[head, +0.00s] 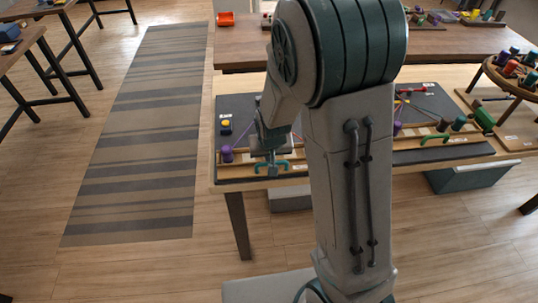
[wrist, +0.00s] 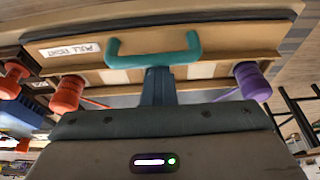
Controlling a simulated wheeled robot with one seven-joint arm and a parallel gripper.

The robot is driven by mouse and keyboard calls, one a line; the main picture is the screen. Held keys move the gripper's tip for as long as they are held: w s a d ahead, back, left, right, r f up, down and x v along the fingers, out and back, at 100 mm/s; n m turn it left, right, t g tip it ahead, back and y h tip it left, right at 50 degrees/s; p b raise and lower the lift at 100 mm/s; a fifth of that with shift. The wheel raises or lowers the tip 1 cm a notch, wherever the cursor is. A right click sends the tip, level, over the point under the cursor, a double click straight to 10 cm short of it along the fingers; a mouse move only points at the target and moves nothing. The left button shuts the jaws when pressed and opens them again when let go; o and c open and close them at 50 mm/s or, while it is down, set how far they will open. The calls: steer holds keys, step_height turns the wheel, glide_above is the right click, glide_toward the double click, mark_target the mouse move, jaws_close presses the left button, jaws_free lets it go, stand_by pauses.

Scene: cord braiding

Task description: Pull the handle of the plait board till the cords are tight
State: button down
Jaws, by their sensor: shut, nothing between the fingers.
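The plait board (head: 237,112) lies on the table, dark with a wooden front strip, partly hidden behind my arm. Its teal U-shaped handle (wrist: 190,52) is on the wooden strip beside a "PULL TIGHT" label (wrist: 75,50); it also shows in the head view (head: 284,164). My gripper (wrist: 157,72) is shut and empty, its fingers at the middle of the handle bar; I cannot tell whether they touch it. A purple bobbin (wrist: 252,80) and an orange-red bobbin (wrist: 68,94) stand on either side. A purple cord (head: 243,131) runs up from the board's purple bobbin (head: 227,154).
A second board with a green handle (head: 435,139) lies to the right of my arm. A round stand (head: 517,82) with several bobbins is at the far right. A striped rug (head: 140,130) covers the floor at left.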

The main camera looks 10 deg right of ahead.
steer(key=p+v, duration=0.7)
steer(key=v, duration=0.3)
steer(key=s+d+r, duration=0.2)
steer(key=s+r, duration=0.6)
steer(key=s+d+r, duration=0.3)
steer(key=s+r, duration=0.5)
steer(key=s, duration=0.1)
steer(key=shift+s+d+r+n, duration=0.2)
steer(key=shift+d+r+n, duration=0.1)
stand_by(0.8)
